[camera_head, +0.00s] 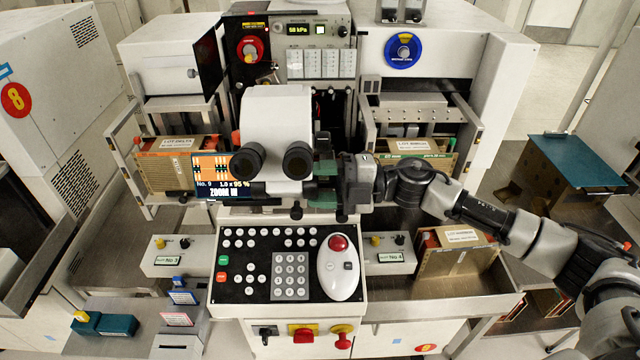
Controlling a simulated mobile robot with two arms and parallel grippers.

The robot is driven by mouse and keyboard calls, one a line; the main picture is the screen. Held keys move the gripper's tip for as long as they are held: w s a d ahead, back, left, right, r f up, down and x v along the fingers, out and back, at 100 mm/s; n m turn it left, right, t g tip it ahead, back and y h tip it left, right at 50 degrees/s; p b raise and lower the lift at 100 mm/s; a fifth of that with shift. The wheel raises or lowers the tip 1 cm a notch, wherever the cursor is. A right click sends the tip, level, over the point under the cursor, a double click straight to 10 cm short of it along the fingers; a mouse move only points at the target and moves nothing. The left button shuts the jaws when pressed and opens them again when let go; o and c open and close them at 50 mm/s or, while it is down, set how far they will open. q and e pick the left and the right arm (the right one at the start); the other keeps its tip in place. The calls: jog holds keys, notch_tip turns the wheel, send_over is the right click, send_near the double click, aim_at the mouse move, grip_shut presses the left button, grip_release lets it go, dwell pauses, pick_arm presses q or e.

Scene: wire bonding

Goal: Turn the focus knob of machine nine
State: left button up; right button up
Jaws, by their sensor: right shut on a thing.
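Machine nine has a white microscope head (277,130) with two black eyepieces (274,162) in the middle of the head view. Its small screen (217,176), left of the eyepieces, reads "No. 9", "1.0 x 95 %" and a zoom line. My right gripper (324,181) reaches in from the right, with green finger parts, at the right side of the microscope. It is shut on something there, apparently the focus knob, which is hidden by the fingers. My left gripper is not in view.
A control panel (260,238) with keypad and a white mouse-like controller (340,262) with a red ball lies below. Lot boxes stand left (171,170) and right (456,262). Machine eight (50,85) is at the far left. A blue-topped cart (578,160) stands right.

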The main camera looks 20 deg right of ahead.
jog(key=o, duration=0.9)
jog(key=shift+o, duration=0.2)
jog(key=b+v, duration=0.4)
jog(key=v, duration=0.7)
